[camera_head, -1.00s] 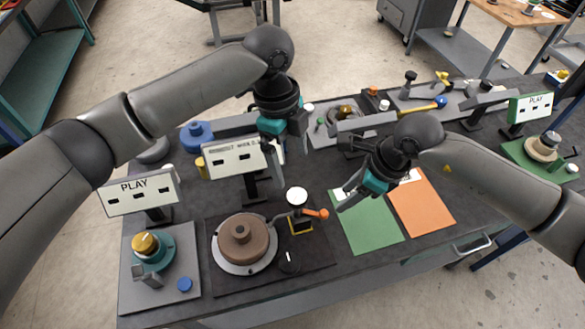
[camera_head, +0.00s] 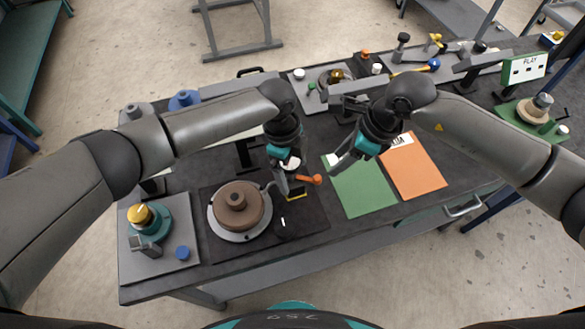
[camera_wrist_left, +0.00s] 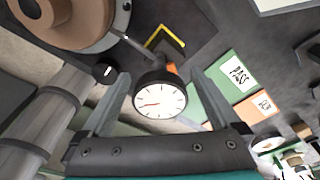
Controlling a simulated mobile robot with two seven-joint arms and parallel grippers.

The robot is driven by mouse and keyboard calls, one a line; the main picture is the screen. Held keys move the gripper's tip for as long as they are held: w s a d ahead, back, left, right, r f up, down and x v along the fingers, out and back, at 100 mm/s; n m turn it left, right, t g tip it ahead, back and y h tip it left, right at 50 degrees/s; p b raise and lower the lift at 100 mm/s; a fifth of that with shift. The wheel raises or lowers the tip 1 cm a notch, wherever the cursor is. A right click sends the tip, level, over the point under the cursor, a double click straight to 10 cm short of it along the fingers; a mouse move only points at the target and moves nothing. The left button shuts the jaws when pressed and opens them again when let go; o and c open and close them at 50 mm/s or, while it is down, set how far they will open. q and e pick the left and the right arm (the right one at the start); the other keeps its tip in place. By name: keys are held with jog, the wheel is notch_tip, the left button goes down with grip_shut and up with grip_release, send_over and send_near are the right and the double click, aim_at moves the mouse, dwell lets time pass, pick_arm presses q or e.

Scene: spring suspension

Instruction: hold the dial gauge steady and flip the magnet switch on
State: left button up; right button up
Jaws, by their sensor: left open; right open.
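The dial gauge (camera_wrist_left: 159,98), with a white face and dark body, sits between the spread fingers of my left gripper (camera_wrist_left: 160,95) in the left wrist view, with a gap visible on both sides. In the head view my left gripper (camera_head: 290,188) is open and partly covers the gauge's white top (camera_head: 291,163). An orange-tipped lever (camera_head: 312,180) sticks out to the right beside the gauge, likely the magnet switch.
A brown disc on a silver plate (camera_head: 240,208) stands left of the gauge on a dark plate. The green mat (camera_head: 365,192) and an orange mat (camera_head: 415,172) lie to the right. A grey plate with a teal and yellow fixture (camera_head: 150,222) is at far left.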

pick_arm(q)
jog(key=shift+f, duration=0.1)
jog(key=shift+c, duration=0.4)
grip_shut()
dwell(0.4)
pick_arm(e)
jog(key=shift+c, duration=0.3)
jog(key=shift+s+f+m, duration=0.1)
jog(key=shift+s+m, duration=0.05)
jog(key=shift+m, duration=0.15)
jog(key=c, duration=0.3)
jog(key=m, duration=0.1)
jog(key=s+m, duration=0.1)
jog(key=m, duration=0.2)
jog(key=shift+s+f+y, duration=0.25)
jog(key=shift+f+y, duration=0.1)
jog(key=shift+y, duration=0.05)
grip_shut()
jog(key=s+d+m+t, duration=0.1)
jog(key=s+d+m, duration=0.1)
jog(key=m, duration=1.1)
jog(key=s+d+m+t+y, duration=0.1)
jog(key=s+m, duration=0.4)
jog(key=m, duration=0.7)
jog(key=shift+s+d+r+m+t, duration=0.15)
jog(key=shift+s+d+m+t, duration=0.05)
jog(key=shift+d+m+t, duration=0.2)
